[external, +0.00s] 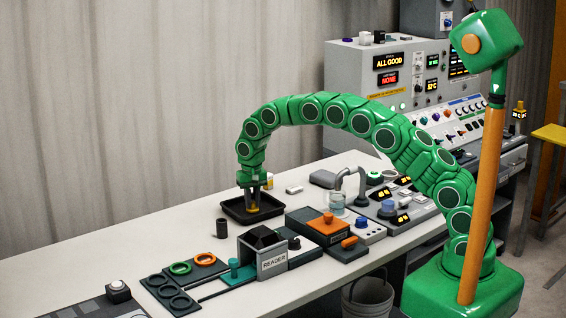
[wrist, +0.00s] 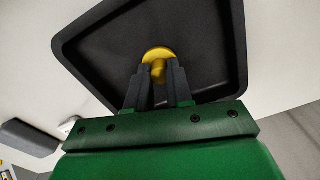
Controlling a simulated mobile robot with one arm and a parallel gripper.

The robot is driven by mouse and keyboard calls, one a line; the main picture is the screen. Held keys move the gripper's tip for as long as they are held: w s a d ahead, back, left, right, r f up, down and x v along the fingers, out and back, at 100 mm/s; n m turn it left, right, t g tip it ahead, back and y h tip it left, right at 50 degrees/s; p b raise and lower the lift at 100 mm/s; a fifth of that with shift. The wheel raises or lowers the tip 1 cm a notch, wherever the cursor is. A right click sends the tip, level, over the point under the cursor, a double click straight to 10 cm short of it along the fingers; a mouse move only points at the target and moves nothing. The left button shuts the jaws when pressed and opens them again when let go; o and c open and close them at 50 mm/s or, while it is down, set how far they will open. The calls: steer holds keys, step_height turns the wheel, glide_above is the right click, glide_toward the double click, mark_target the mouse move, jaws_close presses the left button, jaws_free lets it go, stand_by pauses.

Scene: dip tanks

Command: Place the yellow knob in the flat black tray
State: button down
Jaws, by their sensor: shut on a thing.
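The yellow knob (wrist: 158,55) is between the dark fingers of my gripper (wrist: 159,75) in the wrist view, and the fingers are shut on it. The flat black tray (wrist: 205,40) lies beneath, with the knob over its inside. In the external view the tray (external: 268,213) is on the white bench, and my gripper (external: 253,203) points down into it with a bit of the yellow knob (external: 252,208) showing between the fingers. I cannot tell whether the knob touches the tray floor.
Green and orange rings (external: 192,263) lie nearer. The bench's left part (external: 90,260) is mostly clear.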

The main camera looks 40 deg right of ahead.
mark_target(252, 203)
steer(key=shift+f, duration=0.15)
steer(key=c, duration=1)
jaws_free()
step_height(252, 203, up, 12)
steer(key=shift+r, duration=0.15)
